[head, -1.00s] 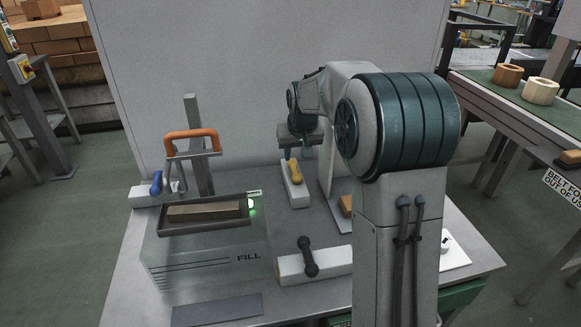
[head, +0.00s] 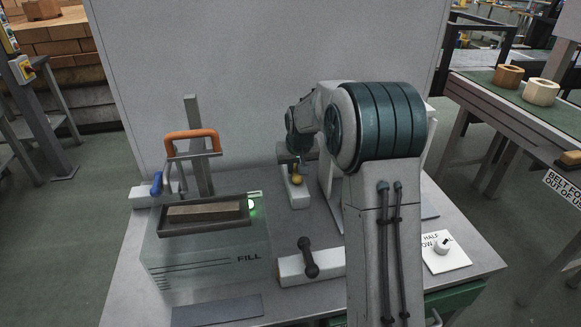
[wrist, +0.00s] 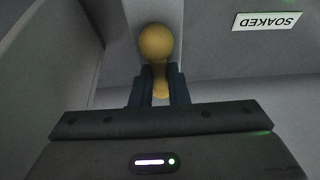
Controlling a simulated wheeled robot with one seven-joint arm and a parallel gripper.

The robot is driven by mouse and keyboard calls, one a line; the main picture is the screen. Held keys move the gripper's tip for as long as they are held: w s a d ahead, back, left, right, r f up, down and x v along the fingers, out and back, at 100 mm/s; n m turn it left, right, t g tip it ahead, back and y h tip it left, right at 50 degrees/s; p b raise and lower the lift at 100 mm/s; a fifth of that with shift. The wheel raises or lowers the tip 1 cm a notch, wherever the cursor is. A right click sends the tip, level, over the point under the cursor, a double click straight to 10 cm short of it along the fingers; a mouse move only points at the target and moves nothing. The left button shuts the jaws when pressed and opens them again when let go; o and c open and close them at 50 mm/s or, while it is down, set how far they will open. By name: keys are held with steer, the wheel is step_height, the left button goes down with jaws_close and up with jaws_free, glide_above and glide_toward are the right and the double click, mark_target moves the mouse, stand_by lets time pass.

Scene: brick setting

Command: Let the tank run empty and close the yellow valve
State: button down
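The yellow valve (head: 297,180) stands on a white block at the back middle of the bench, its rounded knob towards the front. My gripper (wrist: 160,75) is down at the valve, and its two dark fingers close on the yellow handle from both sides. The knob (wrist: 156,43) sticks out beyond the fingertips. In the head view my wrist partly hides the handle. The tank (head: 205,250), marked FILL, stands at the left. I cannot make out a water level in it. A green light (head: 251,204) glows at its upper right edge.
A brick (head: 204,209) lies in a dark tray above the tank, under an orange handle (head: 190,135). A blue valve (head: 156,183) is at the back left. A black-handled valve (head: 308,258) is in front. A dial (head: 442,246) is at the right. A SOAKED label (wrist: 268,21) is near my gripper.

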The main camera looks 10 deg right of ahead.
steer(key=shift+m+h+b, duration=0.3)
steer(key=shift+m+b, duration=0.1)
steer(key=shift+m, duration=0.5)
steer(key=c, duration=1.4)
jaws_free()
steer(key=shift+r, duration=0.1)
